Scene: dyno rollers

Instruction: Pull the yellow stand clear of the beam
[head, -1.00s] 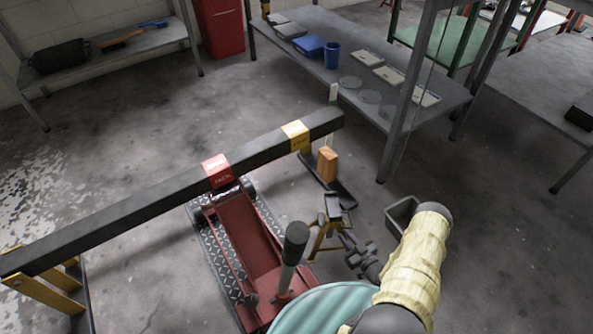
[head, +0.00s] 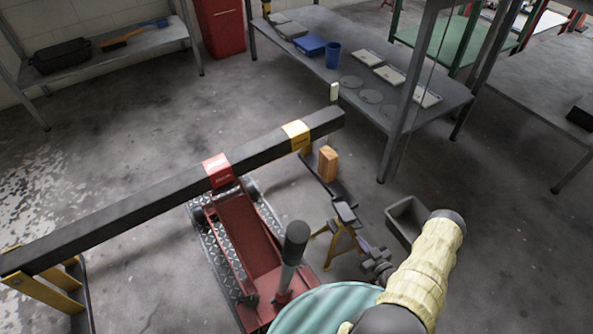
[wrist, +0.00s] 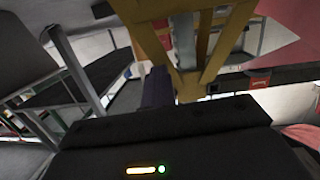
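The yellow stand (head: 343,238) with a dark top stands upright on the floor, nearer to me than the beam's right end and apart from the beam in the head view. The dark beam (head: 130,208) runs from lower left to upper middle, with a red label and a yellow label. My gripper (head: 374,262) is at the stand's right side, low down, and seems shut on one of its legs. In the wrist view the stand's yellow legs (wrist: 211,55) rise right before my gripper; the fingertips are partly hidden there.
A red floor jack (head: 243,232) with an upright handle sits under the beam, left of the stand. A wooden block (head: 328,164) stands behind the stand. Yellow supports (head: 45,292) are under the beam's left end. Floor at right is bare.

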